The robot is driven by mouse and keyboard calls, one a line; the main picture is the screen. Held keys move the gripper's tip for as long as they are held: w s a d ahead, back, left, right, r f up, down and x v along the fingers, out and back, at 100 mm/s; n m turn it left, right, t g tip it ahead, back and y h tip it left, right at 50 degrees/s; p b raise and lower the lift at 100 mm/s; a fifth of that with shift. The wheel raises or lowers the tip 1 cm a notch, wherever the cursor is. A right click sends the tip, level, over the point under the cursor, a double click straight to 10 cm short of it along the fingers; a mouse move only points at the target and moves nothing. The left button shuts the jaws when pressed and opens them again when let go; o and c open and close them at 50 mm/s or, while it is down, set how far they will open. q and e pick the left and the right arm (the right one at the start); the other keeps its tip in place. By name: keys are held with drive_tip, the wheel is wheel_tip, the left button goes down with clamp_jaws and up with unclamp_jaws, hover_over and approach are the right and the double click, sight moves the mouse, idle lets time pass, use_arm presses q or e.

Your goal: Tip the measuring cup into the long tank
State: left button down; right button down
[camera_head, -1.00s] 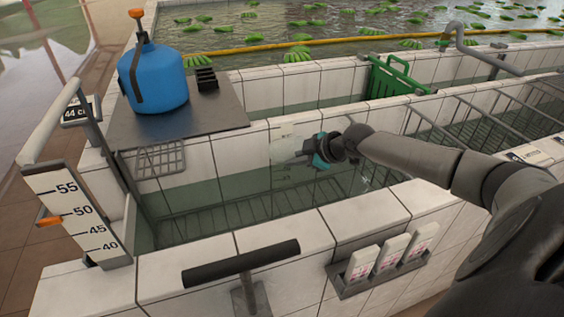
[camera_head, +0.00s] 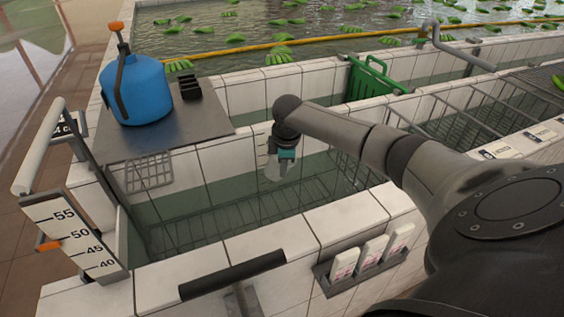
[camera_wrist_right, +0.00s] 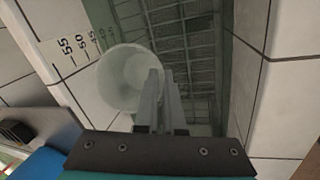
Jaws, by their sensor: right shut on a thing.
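The measuring cup (camera_head: 272,172) is a pale, see-through cup. My right gripper (camera_head: 280,168) points down and is shut on it, over the long tank. In the right wrist view the cup (camera_wrist_right: 122,80) shows as a round, cloudy shape beside the right fingers (camera_wrist_right: 160,95). Whether it holds anything is not clear. The long tank (camera_head: 268,243) has white tiled walls, greenish water and a wire rack low inside. The cup hangs near its far wall, within the walls. My left gripper is not in view.
A dark bar handle (camera_head: 232,274) and a holder with white packets (camera_head: 372,258) are at the front wall.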

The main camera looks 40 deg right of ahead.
drive_tip(key=shift+a+r+g+p, duration=0.1)
drive_tip(key=shift+r+g+p, duration=0.2)
drive_tip(key=shift+g, duration=0.1)
drive_tip(key=shift+s+f+g+h, duration=0.1)
drive_tip(key=shift+f+g+h, duration=0.1)
drive_tip(key=shift+g+h, duration=0.4)
drive_tip(key=shift+s+f+g+h+b, duration=0.1)
drive_tip(key=shift+g+h+b, duration=0.2)
drive_tip(key=shift+g+b, duration=0.4)
drive_tip(key=shift+d+g, duration=0.2)
drive_tip(key=shift+g, duration=0.1)
drive_tip(key=shift+s+n, duration=0.1)
drive_tip(key=shift+n, duration=0.2)
